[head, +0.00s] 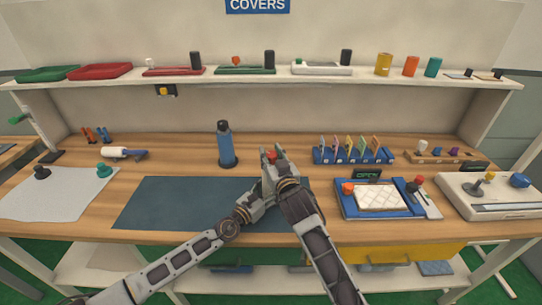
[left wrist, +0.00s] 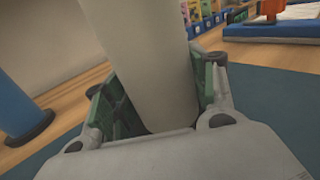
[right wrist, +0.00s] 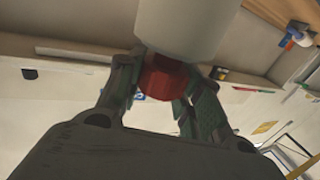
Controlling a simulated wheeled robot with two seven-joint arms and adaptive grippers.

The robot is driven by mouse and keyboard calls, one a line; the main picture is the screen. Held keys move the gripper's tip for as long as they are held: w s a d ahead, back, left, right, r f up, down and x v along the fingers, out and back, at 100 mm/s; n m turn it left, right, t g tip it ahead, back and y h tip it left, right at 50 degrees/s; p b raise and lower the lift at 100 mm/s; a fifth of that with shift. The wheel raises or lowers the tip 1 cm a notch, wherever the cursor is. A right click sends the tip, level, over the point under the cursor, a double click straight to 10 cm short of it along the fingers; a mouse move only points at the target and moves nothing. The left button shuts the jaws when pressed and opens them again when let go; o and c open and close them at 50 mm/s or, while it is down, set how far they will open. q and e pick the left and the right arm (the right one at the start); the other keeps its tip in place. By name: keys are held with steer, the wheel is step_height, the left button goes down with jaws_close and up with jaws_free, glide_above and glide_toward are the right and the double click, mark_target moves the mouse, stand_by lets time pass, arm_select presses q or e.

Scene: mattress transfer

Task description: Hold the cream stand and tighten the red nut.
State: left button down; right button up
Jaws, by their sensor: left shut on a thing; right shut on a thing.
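The cream stand (left wrist: 150,50) is a smooth pale cylinder between the fingers of my left gripper (left wrist: 160,95), which is shut on it. The red nut (right wrist: 165,80) sits at the end of the cream stand (right wrist: 188,22) in the right wrist view, between the fingers of my right gripper (right wrist: 162,76), which is shut on it. In the head view a bit of the red nut (head: 271,156) shows between the fingertips of my right gripper (head: 272,160). There the two grippers are close together and hide most of the stand.
The dark blue mat (head: 170,205) lies under my arms. A blue bottle-like post (head: 226,145) stands just left of the grippers. A blue card rack (head: 352,157) and a blue tray with a white pad (head: 345,207) are to the right. The mat's left part is clear.

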steer(key=shift+a+r, duration=0.1)
steer(key=o, duration=1.1)
steer(key=shift+c, duration=0.2)
steer(key=shift+s, duration=0.1)
steer(key=v, duration=1.1)
steer(key=shift+s, duration=0.35)
